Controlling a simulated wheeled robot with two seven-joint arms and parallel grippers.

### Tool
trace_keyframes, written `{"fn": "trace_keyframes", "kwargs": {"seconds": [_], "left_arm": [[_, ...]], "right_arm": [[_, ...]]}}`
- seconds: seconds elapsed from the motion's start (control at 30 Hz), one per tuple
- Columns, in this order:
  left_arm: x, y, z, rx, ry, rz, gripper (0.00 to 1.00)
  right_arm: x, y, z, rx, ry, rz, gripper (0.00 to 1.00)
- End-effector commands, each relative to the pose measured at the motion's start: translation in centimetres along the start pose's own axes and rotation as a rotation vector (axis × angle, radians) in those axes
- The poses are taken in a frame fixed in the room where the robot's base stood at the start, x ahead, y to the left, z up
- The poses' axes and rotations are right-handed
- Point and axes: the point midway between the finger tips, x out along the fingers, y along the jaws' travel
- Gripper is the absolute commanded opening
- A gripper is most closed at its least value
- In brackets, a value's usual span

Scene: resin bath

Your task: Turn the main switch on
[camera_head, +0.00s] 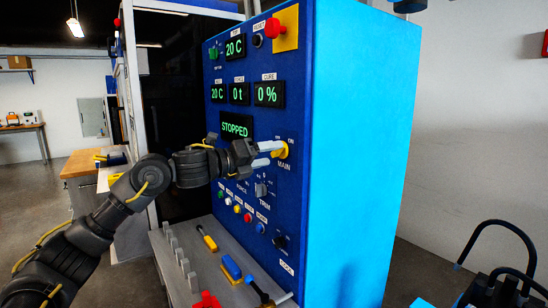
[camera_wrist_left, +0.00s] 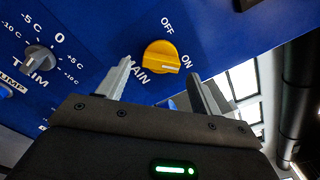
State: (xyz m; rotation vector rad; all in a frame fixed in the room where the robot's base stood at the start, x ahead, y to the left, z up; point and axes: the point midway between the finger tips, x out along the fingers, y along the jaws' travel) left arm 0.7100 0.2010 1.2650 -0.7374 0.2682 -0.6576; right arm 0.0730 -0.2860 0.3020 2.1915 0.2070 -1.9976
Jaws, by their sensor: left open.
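The main switch (camera_head: 284,150) is a yellow rotary knob on the blue control panel, just above the MAIN label. In the left wrist view the knob (camera_wrist_left: 160,55) sits beside the OFF and ON labels, and its pale mark lies on the side towards ON. My left gripper (camera_head: 264,154) is in front of the switch, with its light fingers pointing at it. In the wrist view the fingers (camera_wrist_left: 160,84) are apart, one to each side of the knob's near edge, and hold nothing. Contact with the knob cannot be told.
The STOPPED display (camera_head: 236,126) is lit green above the arm. The TRIM knob (camera_head: 262,189) is below the switch. A red button (camera_head: 273,28) on a yellow plate is at the top. A grey ledge (camera_head: 215,272) with tools juts out below the panel.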

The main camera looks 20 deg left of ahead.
Motion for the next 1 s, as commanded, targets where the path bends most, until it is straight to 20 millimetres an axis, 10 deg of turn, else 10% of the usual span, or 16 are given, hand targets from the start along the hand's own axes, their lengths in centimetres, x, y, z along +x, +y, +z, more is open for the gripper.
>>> {"fn": "trace_keyframes", "kwargs": {"seconds": [0.4, 1.0], "left_arm": [[-7.3, 0.2, -0.2, 0.002, 0.000, 0.001, 0.65], [-8.1, 0.0, -0.1, 0.000, 0.001, 0.001, 0.65]], "right_arm": [[1.9, 2.0, -0.2, -0.008, 0.004, 0.026, 0.36], [1.9, 2.4, 0.1, -0.009, 0.000, 0.032, 0.36]]}}
